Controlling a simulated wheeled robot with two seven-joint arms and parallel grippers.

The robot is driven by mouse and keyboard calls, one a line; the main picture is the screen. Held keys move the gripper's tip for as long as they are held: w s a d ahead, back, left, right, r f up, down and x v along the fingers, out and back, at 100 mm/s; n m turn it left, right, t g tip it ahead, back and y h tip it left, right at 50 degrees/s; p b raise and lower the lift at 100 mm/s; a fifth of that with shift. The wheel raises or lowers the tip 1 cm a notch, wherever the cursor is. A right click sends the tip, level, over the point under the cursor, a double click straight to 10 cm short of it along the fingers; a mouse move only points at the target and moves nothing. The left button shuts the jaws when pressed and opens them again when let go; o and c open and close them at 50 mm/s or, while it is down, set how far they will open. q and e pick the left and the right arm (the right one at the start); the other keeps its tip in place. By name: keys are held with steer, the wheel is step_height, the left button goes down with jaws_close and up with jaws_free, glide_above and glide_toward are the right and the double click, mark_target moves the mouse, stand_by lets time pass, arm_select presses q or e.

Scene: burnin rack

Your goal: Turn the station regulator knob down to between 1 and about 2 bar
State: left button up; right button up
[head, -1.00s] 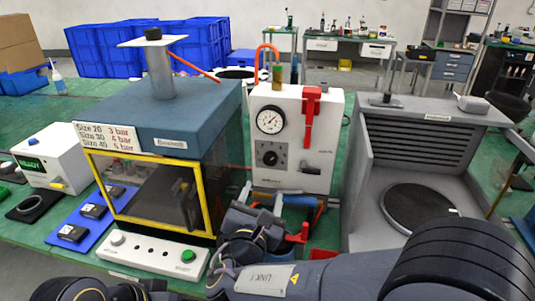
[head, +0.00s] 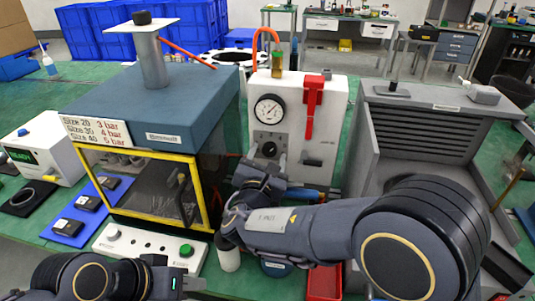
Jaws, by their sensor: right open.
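The white station panel (head: 325,150) stands in the middle of the head view. Its round pressure gauge (head: 269,110) has a dial too small to read with certainty.
A blue-topped chamber (head: 180,95) with a yellow-framed door (head: 150,155) stands left of the panel. A red lever (head: 312,105) is on the panel's right side. A grey booth (head: 430,125) stands at right. A red tray (head: 324,282) lies below my right arm.

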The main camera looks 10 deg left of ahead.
steer(key=shift+w, duration=0.25)
steer(key=c, duration=1)
steer(key=shift+o, duration=0.2)
